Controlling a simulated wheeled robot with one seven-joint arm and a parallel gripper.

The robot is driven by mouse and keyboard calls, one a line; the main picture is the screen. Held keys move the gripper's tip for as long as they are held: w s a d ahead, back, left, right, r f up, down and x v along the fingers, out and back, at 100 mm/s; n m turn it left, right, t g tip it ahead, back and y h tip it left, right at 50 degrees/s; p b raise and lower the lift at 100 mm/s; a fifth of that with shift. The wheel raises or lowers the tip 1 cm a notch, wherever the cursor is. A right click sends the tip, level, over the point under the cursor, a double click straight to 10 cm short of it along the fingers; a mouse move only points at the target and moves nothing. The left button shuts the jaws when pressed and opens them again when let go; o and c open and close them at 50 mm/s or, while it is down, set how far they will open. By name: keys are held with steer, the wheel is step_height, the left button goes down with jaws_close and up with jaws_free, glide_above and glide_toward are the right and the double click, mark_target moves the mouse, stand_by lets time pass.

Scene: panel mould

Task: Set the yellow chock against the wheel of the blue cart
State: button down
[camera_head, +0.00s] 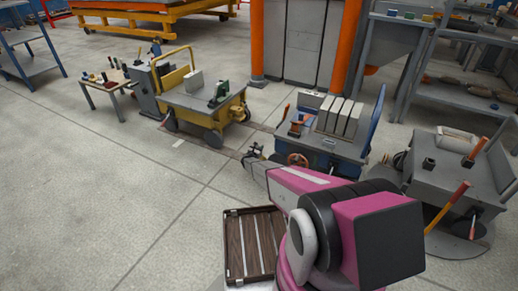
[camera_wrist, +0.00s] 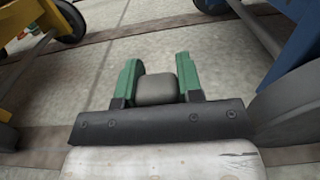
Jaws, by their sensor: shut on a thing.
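The blue cart (camera_head: 325,158) stands right of centre in the head view, with grey blocks on its top. In the wrist view its blue side (camera_wrist: 300,50) is at the upper right, with a large dark wheel (camera_wrist: 290,108) below it. My gripper (camera_head: 253,154) is low over the floor, between the blue cart and the yellow cart. In the wrist view my gripper (camera_wrist: 157,80) has its green fingers shut on a small grey-brown block (camera_wrist: 156,90). The block is apart from the wheel. I see no clearly yellow chock.
A yellow cart (camera_head: 205,103) with dark wheels stands to the left. A grey cart (camera_head: 450,175) with orange-handled tools is at the right. A brown slatted tray (camera_head: 233,243) is near the bottom. A small tool table (camera_head: 112,84) is at the far left. Open floor lies at the left.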

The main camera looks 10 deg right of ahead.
steer(key=shift+f, duration=0.55)
steer(key=c, duration=0.7)
jaws_free()
steer(key=shift+s, duration=0.1)
